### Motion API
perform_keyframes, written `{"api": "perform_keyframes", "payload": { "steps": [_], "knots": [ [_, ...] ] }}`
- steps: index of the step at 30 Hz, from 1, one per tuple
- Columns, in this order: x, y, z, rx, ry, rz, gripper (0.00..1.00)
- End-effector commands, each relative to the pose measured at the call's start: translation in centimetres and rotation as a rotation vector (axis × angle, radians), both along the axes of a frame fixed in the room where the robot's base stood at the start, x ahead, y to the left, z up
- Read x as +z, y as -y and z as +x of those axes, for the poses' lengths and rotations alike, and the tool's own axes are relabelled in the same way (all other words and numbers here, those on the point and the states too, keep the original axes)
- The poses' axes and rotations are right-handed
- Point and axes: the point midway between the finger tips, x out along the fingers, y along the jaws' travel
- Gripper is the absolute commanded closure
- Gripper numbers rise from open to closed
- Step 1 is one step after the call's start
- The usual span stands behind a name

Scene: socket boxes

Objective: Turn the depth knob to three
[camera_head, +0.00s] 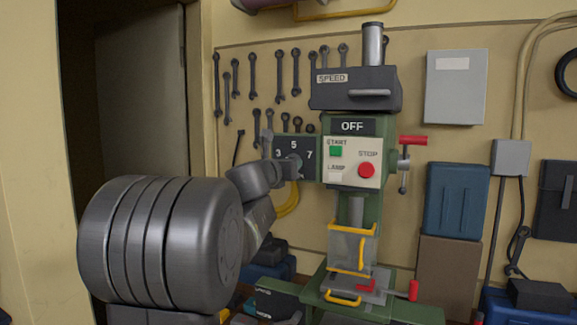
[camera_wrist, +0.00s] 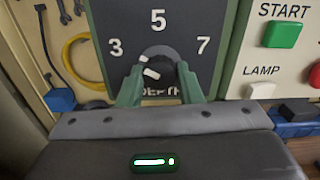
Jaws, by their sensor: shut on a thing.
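The depth knob (camera_wrist: 158,66) is a dark round knob low on a black dial plate (camera_wrist: 122,22) marked 3, 5 and 7. The 3 is left of the knob, the 5 above it, the 7 right. White marks show on the knob's upper left side, towards the gap between 3 and 5. My gripper (camera_wrist: 160,85) has its two green fingers on either side of the knob and is shut on it. The fingers and gripper body hide the knob's lower part and some of the DEPTH label.
Right of the dial is a pale panel with a green START button (camera_head: 336,151), a red STOP button (camera_head: 367,170) and a LAMP switch. A red-handled lever (camera_head: 412,140) sticks out on the drill press's right. Wrenches hang on the wall behind.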

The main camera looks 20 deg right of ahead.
Motion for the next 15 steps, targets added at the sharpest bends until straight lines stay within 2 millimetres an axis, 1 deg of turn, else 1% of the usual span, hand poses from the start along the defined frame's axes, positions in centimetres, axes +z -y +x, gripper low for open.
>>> {"api": "perform_keyframes", "payload": {
  "steps": [2, 3, 6, 15],
  "knots": [
    [-0.08, 0.00, 0.01, 0.000, -0.001, 0.001, 0.91],
    [-0.08, 0.00, 0.01, 0.000, -0.001, 0.001, 0.64],
    [-0.06, 0.00, 0.00, 0.000, -0.001, 0.001, 0.46],
    [-0.02, -0.10, -0.06, 0.000, 0.001, 0.001, 0.46]
  ]
}}
